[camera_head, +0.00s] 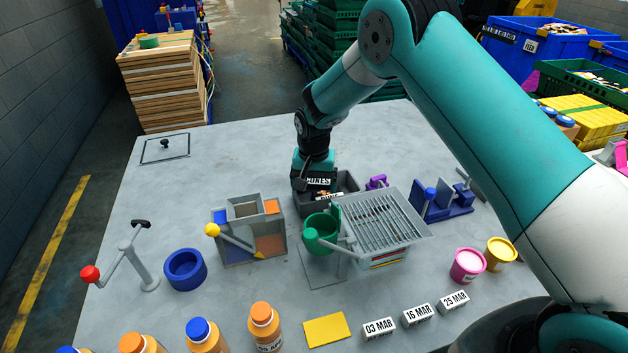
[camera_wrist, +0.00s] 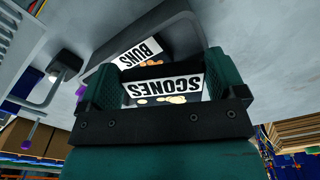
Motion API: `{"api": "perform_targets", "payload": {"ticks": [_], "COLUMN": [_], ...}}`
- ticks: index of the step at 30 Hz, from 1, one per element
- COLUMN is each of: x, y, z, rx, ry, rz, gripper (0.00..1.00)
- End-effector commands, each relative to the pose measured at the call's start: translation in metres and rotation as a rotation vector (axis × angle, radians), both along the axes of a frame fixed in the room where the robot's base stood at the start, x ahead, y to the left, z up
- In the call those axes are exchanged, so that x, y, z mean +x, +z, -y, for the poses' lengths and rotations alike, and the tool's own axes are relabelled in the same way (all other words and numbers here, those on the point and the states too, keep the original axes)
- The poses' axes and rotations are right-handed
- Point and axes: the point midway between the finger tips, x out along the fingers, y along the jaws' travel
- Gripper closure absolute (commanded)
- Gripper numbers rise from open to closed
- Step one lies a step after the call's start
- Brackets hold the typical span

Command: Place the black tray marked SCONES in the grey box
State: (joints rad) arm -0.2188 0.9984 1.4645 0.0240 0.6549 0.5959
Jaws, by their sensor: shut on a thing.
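My gripper (camera_head: 313,166) is shut on the black tray marked SCONES (camera_head: 318,183). In the wrist view, my gripper (camera_wrist: 163,82) has a teal finger on each side of the tray, and its white SCONES label (camera_wrist: 166,90) faces the camera. Small pale pieces show in the tray. The dark grey box (camera_head: 348,183) is at and just below the tray in the head view; its wall (camera_wrist: 140,33) shows behind the tray in the wrist view. A BUNS label (camera_wrist: 140,52) shows inside the box. I cannot tell whether the SCONES tray touches the box floor.
A slotted grey rack (camera_head: 385,215) and a green cup (camera_head: 322,228) stand close in front of the box. A purple item (camera_head: 376,182) and a blue fixture (camera_head: 442,200) are to its right. A compartmented grey holder (camera_head: 248,230) is at left.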

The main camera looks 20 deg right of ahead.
Motion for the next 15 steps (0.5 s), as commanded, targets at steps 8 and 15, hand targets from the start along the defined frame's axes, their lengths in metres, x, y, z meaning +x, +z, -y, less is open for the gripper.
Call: {"api": "perform_targets", "payload": {"ticks": [8,15], "x": [0.0006,0.0007], "y": [-0.0031,-0.011], "z": [0.0,0.0], "rx": [0.0,0.0], "ry": [0.0,0.0], "rz": [0.002,0.002], "gripper": [0.44,0.44]}}
